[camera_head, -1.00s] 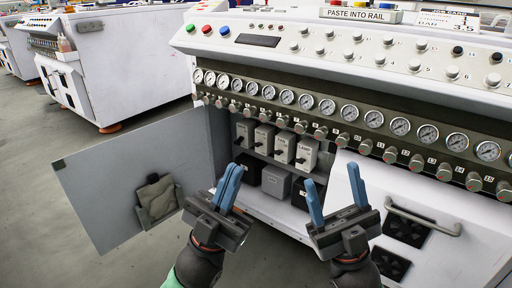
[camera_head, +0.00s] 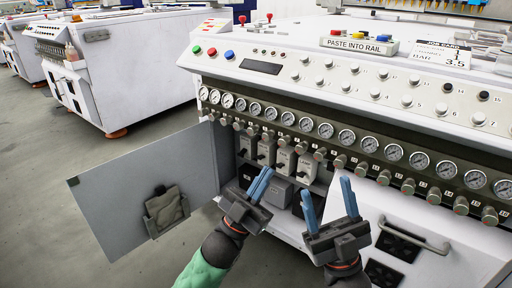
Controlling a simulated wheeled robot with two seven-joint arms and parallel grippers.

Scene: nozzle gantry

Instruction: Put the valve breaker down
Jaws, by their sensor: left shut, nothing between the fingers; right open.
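Several pale grey breaker boxes (camera_head: 284,158) with dark switches stand in a row inside the open cabinet under the gauges. Their small labels are too blurred to read, so I cannot tell which is the valve breaker. My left gripper (camera_head: 261,182) is shut and empty in front of the cabinet opening, with its blue fingers together. It overlaps the lower dark boxes in the picture. My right gripper (camera_head: 327,186) is open and empty, to the right of the left one, near the opening's right edge. No contact with a breaker is visible.
The cabinet door (camera_head: 110,195) hangs open at left with a pouch (camera_head: 166,210) on it. A row of gauges (camera_head: 325,130) and knobs (camera_head: 319,154) juts out above the opening. A panel with a handle (camera_head: 414,237) is at right. Grey floor is free at lower left.

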